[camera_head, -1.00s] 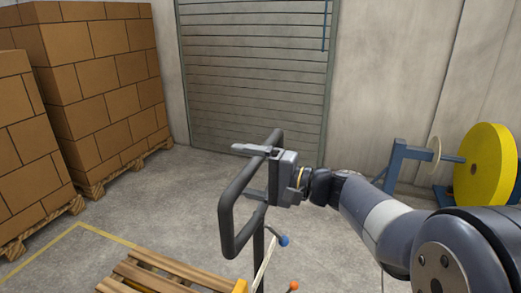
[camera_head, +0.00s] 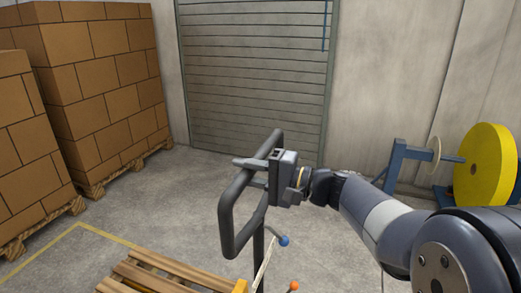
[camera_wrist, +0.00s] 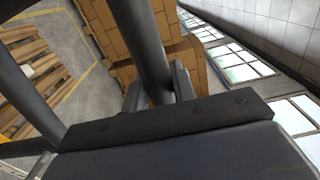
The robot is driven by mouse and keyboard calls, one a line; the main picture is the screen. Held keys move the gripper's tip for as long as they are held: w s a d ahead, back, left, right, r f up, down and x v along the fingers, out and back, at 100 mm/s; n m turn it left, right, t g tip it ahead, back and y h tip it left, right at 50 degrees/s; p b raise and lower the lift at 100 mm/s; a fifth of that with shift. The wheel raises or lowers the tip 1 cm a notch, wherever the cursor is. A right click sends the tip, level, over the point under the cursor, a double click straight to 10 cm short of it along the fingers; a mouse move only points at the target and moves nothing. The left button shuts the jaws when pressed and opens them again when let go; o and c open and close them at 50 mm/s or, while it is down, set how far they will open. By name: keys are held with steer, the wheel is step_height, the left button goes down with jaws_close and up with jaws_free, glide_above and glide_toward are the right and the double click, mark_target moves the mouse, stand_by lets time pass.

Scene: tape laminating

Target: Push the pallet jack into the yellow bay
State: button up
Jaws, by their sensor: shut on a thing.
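The pallet jack's dark loop handle (camera_head: 228,212) stands upright in the middle of the head view. In the wrist view the dark handle bar (camera_wrist: 146,45) passes between the two fingers. Blue and orange knobs sit by the handle post, and a bit of yellow jack body (camera_head: 240,287) shows at the bottom edge. A wooden pallet (camera_head: 175,278) lies left of the post.
Tall stacks of brown cartons (camera_head: 105,85) on pallets stand at the left. A closed roller shutter (camera_head: 255,80) is at the back. A blue stand with a big yellow roll (camera_head: 485,165) is at the right. Bare floor (camera_head: 180,205) lies between cartons and handle.

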steer(key=shift+a, duration=0.1)
stand_by(0.3)
steer(key=b+x, duration=0.2)
steer(key=x, duration=0.7)
steer(key=shift+f, duration=0.1)
steer(key=x, duration=0.9)
steer(key=shift+b, duration=0.45)
